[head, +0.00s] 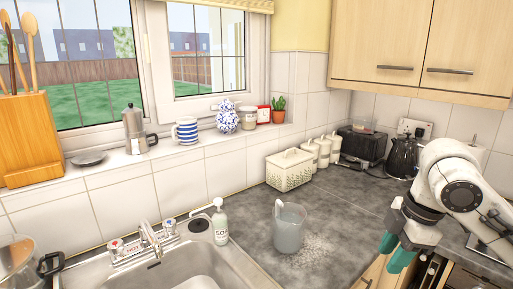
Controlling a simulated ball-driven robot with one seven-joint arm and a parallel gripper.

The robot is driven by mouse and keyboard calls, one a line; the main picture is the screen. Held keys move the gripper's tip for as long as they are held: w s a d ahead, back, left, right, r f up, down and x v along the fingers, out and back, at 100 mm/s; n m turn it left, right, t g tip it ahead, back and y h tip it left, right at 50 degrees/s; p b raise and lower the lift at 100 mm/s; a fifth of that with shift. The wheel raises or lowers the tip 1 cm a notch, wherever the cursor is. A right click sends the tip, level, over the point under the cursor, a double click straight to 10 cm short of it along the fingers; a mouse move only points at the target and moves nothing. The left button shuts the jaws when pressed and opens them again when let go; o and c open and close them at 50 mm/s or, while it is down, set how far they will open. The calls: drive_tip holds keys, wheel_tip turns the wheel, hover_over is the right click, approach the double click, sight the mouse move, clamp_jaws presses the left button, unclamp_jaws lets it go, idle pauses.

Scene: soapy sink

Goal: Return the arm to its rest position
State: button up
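My arm is at the right of the head view, folded with its white links beside the counter's right part. My gripper (395,252) hangs pointing down in front of the counter's edge and the wooden cabinet front. Its two teal fingertips show apart, with nothing visible between them. No object touches the gripper.
The grey counter (345,215) holds a clear jug (289,230) with a wet, sudsy patch beside it. A soap bottle (220,222) stands by the sink (190,262) and tap (150,240). A kettle (402,157) and toaster (362,147) stand behind my arm; wall cabinets (415,45) hang above.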

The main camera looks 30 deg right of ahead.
drive_tip(key=w+a+f+m+t+y, duration=0.3)
drive_tip(key=w+a+t+y, duration=0.15)
drive_tip(key=w+a, duration=0.9)
drive_tip(key=s+a+f+m, duration=0.1)
drive_tip(key=s+a+f, duration=0.1)
drive_tip(key=f, duration=0.1)
drive_tip(key=s+a+f+m, duration=0.2)
drive_tip(key=a+f, duration=0.1)
drive_tip(key=f, duration=0.1)
drive_tip(key=s+a+f+m+h, duration=0.1)
drive_tip(key=s+a+f, duration=0.1)
drive_tip(key=a+f, duration=0.1)
drive_tip(key=shift+a+f+m, duration=0.15)
drive_tip(key=shift+f+m, duration=0.25)
drive_tip(key=shift+f, duration=0.35)
drive_tip(key=s+d+f+m+g+h, duration=0.1)
drive_tip(key=s+f+g+h, duration=0.1)
drive_tip(key=s+f, duration=0.5)
drive_tip(key=s+d+f+m+g+h, duration=0.1)
drive_tip(key=s+f+m+g+h, duration=0.1)
drive_tip(key=s+f, duration=0.6)
drive_tip(key=s+g, duration=0.1)
drive_tip(key=s, duration=0.4)
drive_tip(key=shift+s+d, duration=0.25)
